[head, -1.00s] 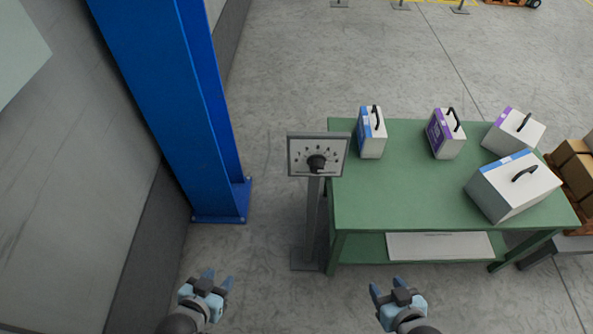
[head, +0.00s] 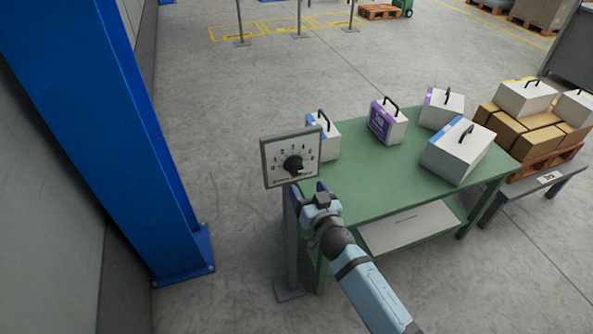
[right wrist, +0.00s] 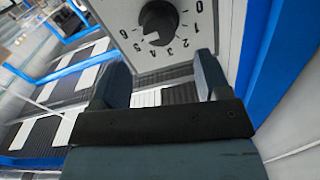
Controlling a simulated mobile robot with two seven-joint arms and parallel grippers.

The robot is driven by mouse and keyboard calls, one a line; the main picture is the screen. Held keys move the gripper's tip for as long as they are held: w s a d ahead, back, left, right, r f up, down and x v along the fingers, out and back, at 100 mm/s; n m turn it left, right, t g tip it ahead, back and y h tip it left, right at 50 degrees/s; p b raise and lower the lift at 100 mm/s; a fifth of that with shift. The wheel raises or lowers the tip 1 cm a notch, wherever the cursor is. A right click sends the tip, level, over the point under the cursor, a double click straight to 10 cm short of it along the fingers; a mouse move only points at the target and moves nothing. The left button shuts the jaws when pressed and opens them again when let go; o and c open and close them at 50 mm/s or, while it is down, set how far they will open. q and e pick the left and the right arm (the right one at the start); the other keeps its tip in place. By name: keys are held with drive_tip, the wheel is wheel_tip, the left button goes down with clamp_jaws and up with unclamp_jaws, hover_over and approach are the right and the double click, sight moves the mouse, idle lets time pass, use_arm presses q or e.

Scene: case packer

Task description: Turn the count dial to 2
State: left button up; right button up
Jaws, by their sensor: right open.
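The count dial is a black knob (head: 293,164) on a pale square panel (head: 270,150) with a grey frame, on a post left of the green table. Numbers run around the knob; I cannot tell for sure which one it points to. My right gripper (head: 309,191) is open and empty, just below and in front of the panel. In the right wrist view the knob (right wrist: 159,20) is ahead of the open fingers (right wrist: 158,74), apart from them, with nothing between the fingers. My left gripper is not in view.
The green table (head: 365,190) to the right carries several white cases with black handles. A blue column (head: 110,120) stands on the left. Brown boxes (head: 535,140) are stacked on a pallet at the far right. The floor between column and post is clear.

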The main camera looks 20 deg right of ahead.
sight(298, 171)
drive_tip(key=w, duration=0.8)
drive_tip(key=shift+a, duration=0.15)
drive_tip(key=shift+c, duration=0.3)
drive_tip(key=c, duration=0.9)
